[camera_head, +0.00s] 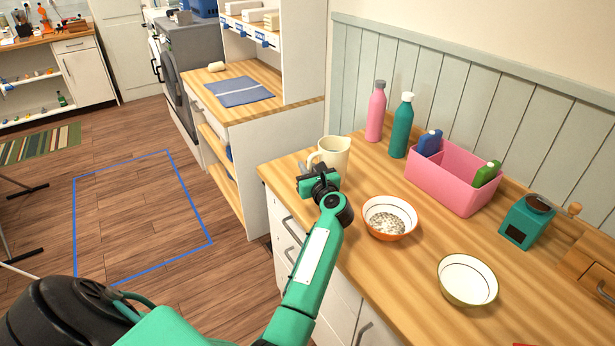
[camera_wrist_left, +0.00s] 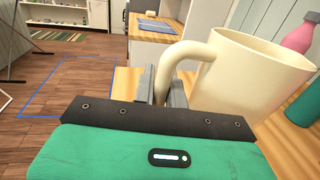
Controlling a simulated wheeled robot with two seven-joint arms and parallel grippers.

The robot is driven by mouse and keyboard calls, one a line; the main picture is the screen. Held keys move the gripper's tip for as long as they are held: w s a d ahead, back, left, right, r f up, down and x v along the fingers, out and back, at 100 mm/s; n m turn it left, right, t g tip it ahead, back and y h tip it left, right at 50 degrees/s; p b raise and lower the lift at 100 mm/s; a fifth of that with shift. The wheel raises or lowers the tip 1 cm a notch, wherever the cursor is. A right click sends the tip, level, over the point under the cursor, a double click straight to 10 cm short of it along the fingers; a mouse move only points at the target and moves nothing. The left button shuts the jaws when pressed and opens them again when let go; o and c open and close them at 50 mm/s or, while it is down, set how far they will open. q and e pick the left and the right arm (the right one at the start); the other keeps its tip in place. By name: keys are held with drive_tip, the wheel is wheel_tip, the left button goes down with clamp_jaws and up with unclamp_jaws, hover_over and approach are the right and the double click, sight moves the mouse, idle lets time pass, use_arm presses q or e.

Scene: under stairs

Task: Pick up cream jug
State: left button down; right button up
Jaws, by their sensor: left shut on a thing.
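The cream jug (camera_head: 336,153) is at the left end of the wooden counter. It looks upright, with its handle on the left side, towards my gripper. My left gripper (camera_head: 312,172) is at the jug's handle. In the left wrist view the jug (camera_wrist_left: 248,78) fills the right side, and the gripper's fingers (camera_wrist_left: 162,90) are shut on its curved handle. Whether the jug's base touches the counter is not clear. My right gripper is in neither view.
On the counter are a pink bottle (camera_head: 376,112), a green bottle (camera_head: 401,127), a pink caddy (camera_head: 452,180), a bowl with pale contents (camera_head: 390,217), an empty bowl (camera_head: 467,280) and a green grinder (camera_head: 526,222). A gap separates this counter from the shelf unit behind it.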

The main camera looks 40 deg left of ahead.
use_arm(q)
wheel_tip(320, 180, up, 16)
drive_tip(key=b, duration=0.1)
drive_tip(key=shift+f, duration=0.15)
idle(0.6)
idle(2.8)
